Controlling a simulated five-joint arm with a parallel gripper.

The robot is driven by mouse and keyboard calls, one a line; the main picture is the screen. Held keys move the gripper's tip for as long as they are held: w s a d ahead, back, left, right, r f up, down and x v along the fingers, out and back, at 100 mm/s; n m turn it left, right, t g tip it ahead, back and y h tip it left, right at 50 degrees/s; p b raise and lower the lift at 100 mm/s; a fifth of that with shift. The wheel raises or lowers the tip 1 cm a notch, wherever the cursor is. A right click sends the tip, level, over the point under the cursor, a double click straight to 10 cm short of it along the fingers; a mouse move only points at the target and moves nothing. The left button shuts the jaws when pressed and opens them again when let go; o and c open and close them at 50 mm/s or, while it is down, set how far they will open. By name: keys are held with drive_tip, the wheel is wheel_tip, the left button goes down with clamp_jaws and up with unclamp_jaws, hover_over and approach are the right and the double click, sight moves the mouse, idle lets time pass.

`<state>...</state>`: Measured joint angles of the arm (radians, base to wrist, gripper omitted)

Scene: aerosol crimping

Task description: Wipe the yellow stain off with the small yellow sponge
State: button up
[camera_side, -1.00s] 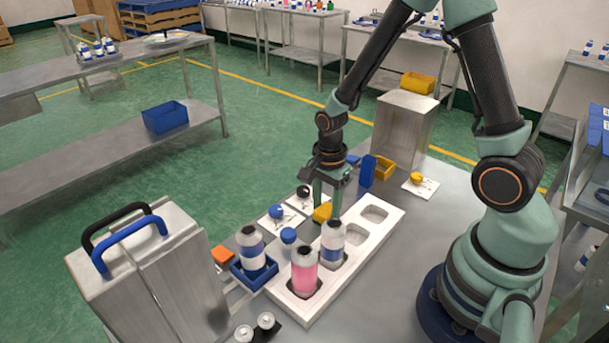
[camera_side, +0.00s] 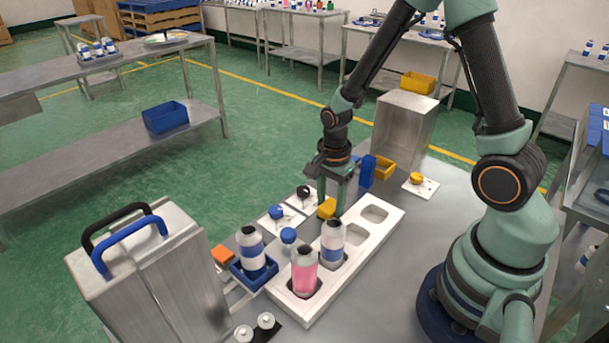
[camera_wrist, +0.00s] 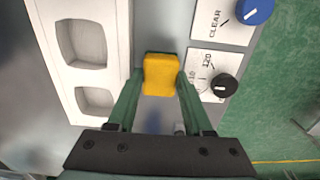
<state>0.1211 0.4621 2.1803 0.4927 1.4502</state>
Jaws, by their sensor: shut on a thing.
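My gripper (camera_side: 333,205) is shut on the small yellow sponge (camera_side: 327,208), low beside the far edge of the white tray. In the wrist view the sponge (camera_wrist: 161,74) sits between my two green fingertips, over the strip between the white tray (camera_wrist: 126,40) and the dial plates. I cannot tell whether the sponge touches the table. No yellow stain is distinguishable in either view; part of the table under the sponge and fingers is hidden.
The white tray (camera_side: 385,240) holds a pink bottle (camera_side: 304,272) and a blue-banded bottle (camera_side: 333,243). A black knob (camera_wrist: 224,85) and a blue knob (camera_wrist: 254,10) stand beside the sponge. Another bottle (camera_side: 251,248) stands in a blue holder. A blue upright block (camera_side: 367,171) is behind my gripper.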

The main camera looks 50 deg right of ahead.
drive_tip(key=shift+s+a, duration=0.15)
drive_tip(key=shift+a, duration=2.15)
drive_tip(key=shift+d, duration=0.15)
drive_tip(key=shift+d+f, duration=0.15)
drive_tip(key=shift+d, duration=0.65)
drive_tip(key=shift+d+f, duration=0.15)
drive_tip(key=shift+d, duration=0.6)
clamp_jaws()
drive_tip(key=shift+s+d+r, duration=0.1)
drive_tip(key=shift+d, duration=1.3)
drive_tip(key=shift+r, duration=3.1)
